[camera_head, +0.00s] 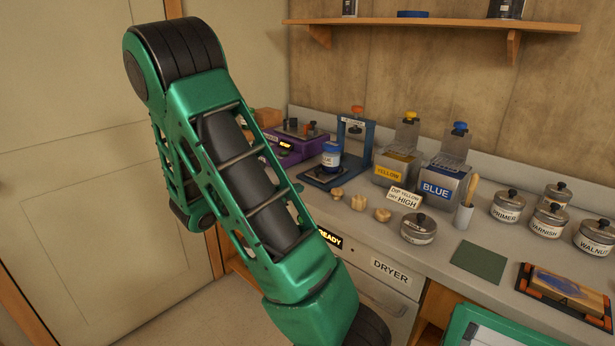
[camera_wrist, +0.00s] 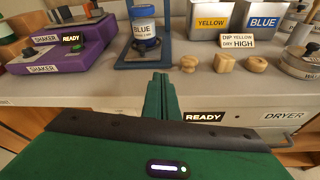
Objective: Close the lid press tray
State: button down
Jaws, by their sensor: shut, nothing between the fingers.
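The lid press (camera_head: 367,143) is a blue upright frame with a red knob on top, standing on the bench against the back wall. Its dark blue tray (camera_head: 318,180) extends forward from the frame, and a jar labelled BLUE (camera_head: 331,156) with a blue lid stands on it. The press tray (camera_wrist: 128,60) and jar (camera_wrist: 146,32) also show in the wrist view. My gripper (camera_wrist: 161,76) is shut and empty. Its green fingers point toward the bench, in front of and a little right of the tray, with no visible contact.
A purple shaker (camera_head: 285,150) stands left of the press. Yellow (camera_head: 397,165) and blue (camera_head: 442,182) dip tanks stand to its right. Several wooden knobs (camera_head: 359,202) lie near the front edge. The dryer (camera_head: 390,271) is below the bench. Labelled cans stand farther right.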

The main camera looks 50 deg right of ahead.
jog(key=w+n+t+h, duration=0.1)
jog(key=w+n, duration=0.2)
send_near(315, 171)
jog(key=shift+n, duration=0.3)
jog(key=x, duration=0.6)
jog(key=shift+s+d+f, duration=0.15)
jog(key=shift+d+f, duration=0.05)
jog(key=shift+d, duration=0.1)
